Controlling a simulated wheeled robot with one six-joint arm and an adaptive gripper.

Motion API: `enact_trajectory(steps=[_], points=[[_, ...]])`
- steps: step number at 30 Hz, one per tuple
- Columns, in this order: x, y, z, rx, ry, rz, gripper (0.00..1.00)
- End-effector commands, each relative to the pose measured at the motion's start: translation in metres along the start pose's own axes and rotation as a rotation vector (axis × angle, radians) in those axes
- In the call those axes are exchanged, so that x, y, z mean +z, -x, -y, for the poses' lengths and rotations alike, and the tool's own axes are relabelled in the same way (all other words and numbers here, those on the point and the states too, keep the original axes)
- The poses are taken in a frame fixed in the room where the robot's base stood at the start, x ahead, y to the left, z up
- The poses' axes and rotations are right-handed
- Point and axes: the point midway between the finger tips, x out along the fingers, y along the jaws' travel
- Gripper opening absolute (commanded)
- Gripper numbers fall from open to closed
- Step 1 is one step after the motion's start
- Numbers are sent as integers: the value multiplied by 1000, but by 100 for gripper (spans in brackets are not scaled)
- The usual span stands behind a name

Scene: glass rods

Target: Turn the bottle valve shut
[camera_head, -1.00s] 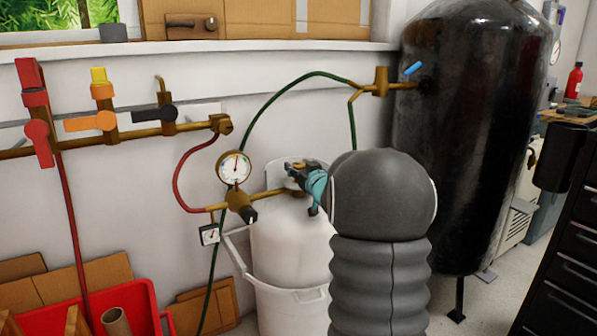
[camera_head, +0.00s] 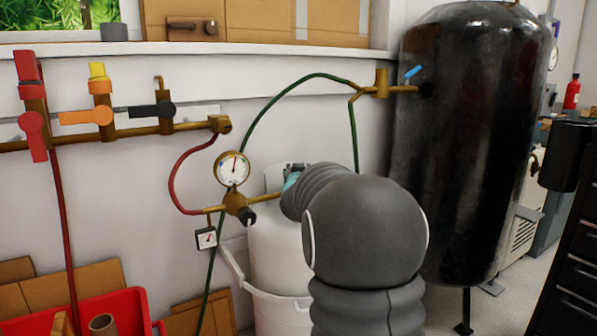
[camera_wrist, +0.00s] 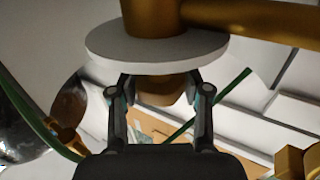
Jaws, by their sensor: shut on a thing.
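The white gas bottle (camera_head: 277,245) stands in a white bucket-like holder by the wall, its top partly hidden behind my arm. A brass pipe (camera_head: 265,200) runs from the gauge fitting to the bottle's valve, which my arm mostly covers. In the wrist view, a pale round disc (camera_wrist: 110,45), seemingly part of the bottle valve, sits below a brass body (camera_wrist: 152,15), with a brass stub (camera_wrist: 160,92) under it. My gripper (camera_wrist: 160,82) has its two fingers on either side of that stub, tips up at the disc, closed on the valve. In the head view the fingers are hidden.
A round gauge (camera_head: 232,168) and a small square gauge (camera_head: 206,238) are left of the bottle. A green hose (camera_head: 258,110) arches to the black tank (camera_head: 465,150) at right. A red bin (camera_head: 130,305) is at lower left. Wall valves (camera_head: 90,117) line the left.

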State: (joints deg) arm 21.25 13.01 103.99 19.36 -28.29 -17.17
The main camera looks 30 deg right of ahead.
Motion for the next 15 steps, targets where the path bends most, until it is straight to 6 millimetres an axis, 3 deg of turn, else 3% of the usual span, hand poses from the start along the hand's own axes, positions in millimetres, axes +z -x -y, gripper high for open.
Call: enact_trajectory(steps=[15], points=[[-6, 0, 2, 235, 1, 2, 13]])
